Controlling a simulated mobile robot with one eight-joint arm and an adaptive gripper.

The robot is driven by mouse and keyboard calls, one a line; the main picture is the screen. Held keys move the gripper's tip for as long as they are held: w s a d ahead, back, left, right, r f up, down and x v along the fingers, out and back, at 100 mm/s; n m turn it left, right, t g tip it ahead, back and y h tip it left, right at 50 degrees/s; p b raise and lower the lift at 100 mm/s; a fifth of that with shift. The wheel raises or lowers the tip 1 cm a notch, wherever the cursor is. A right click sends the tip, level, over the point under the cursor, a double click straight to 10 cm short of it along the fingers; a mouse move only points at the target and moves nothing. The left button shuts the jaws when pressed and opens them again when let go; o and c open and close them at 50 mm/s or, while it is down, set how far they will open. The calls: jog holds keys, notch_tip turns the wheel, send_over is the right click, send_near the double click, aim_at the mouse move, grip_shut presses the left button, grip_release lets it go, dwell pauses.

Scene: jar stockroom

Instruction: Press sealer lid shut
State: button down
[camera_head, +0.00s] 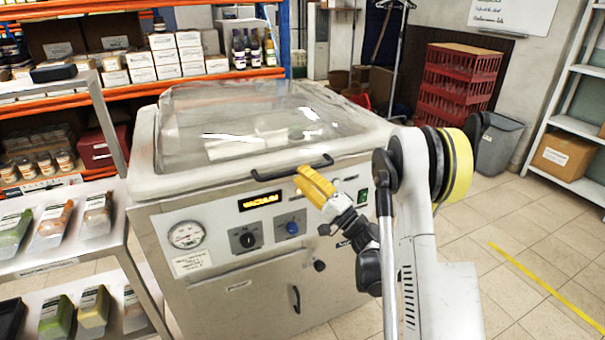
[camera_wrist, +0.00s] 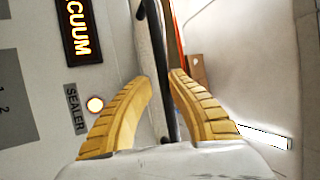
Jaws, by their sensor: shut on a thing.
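The vacuum sealer (camera_head: 215,265) is a large pale metal cabinet in the middle of the head view. Its clear domed lid (camera_head: 265,115) lies low over the top; I cannot tell whether its rim is fully flush. A black bar handle (camera_head: 270,174) runs along the lid's front edge. My gripper (camera_head: 304,174) has its yellow fingers at the right part of this handle. In the wrist view my gripper (camera_wrist: 162,76) is shut on the black handle (camera_wrist: 157,40), which passes between the two fingers. The fingers hide part of the bar in the head view.
The sealer's front carries a lit VACUUM sign (camera_head: 259,201), a gauge (camera_head: 186,234) and knobs. A shelf with food packs (camera_head: 97,214) stands close on the left. Red crates (camera_head: 458,85) and a grey bin (camera_head: 498,143) stand behind right. Tiled floor is free at right.

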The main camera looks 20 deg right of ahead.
jog(key=c, duration=1.4)
grip_release()
jog(key=shift+w+a+f, duration=0.1)
jog(key=shift+w+f, duration=0.1)
jog(key=shift+f, duration=0.15)
jog(key=shift+w+f, duration=0.1)
jog(key=shift+w, duration=0.1)
jog(key=shift+s, duration=0.1)
jog(key=shift+r, duration=0.7)
jog(key=o, duration=0.5)
jog(key=r, duration=0.8)
jog(key=shift+w+a, duration=0.1)
jog(key=shift+w, duration=0.3)
jog(key=shift+o, duration=0.7)
jog(key=shift+r, duration=0.35)
jog(key=shift+s, duration=0.1)
jog(key=shift+o, duration=0.2)
